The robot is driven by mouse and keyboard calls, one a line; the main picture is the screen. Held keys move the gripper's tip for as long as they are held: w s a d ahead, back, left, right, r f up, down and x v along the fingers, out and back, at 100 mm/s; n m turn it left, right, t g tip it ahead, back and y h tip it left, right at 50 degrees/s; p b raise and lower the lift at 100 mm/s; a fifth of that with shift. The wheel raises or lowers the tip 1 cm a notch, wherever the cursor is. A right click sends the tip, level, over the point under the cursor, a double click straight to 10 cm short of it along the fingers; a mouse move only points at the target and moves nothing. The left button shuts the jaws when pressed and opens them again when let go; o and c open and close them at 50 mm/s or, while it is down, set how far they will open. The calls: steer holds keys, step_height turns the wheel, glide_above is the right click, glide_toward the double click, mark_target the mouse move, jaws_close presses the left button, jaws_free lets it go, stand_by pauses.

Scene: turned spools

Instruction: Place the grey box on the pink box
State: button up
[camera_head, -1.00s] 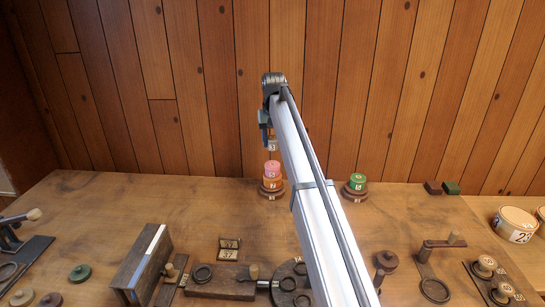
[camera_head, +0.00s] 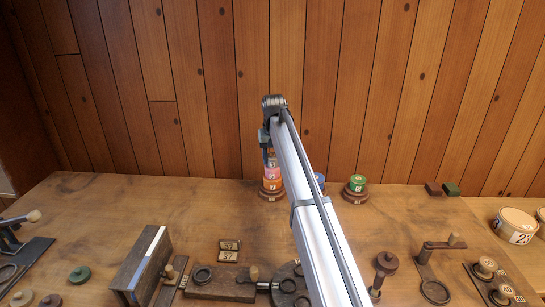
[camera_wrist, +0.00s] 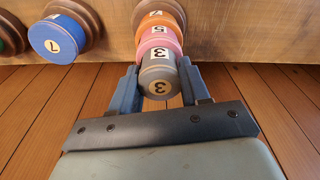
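The grey box (camera_wrist: 158,76), a round spool marked 3, is between the blue fingers of my gripper (camera_wrist: 160,70) in the wrist view. The fingers press its two sides. The pink box sits on an orange spool (camera_wrist: 158,18), marked 7. In the head view, the grey box (camera_head: 271,163) is above the pink box (camera_head: 272,174), partly hidden by my gripper (camera_head: 267,155).
A blue spool (camera_wrist: 56,39) stands beside the stack, mostly behind my arm in the head view. A green spool (camera_head: 357,183) stands on a brown base to the right. A wooden wall (camera_head: 220,90) is close behind. Wooden fixtures fill the front of the table.

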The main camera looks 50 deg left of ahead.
mark_target(273, 157)
steer(key=o, duration=0.4)
steer(key=shift+o, duration=0.2)
steer(key=shift+r, duration=0.1)
step_height(273, 157, up, 12)
steer(key=d, duration=0.1)
steer(key=shift+s, duration=0.4)
steer(key=shift+d, duration=0.1)
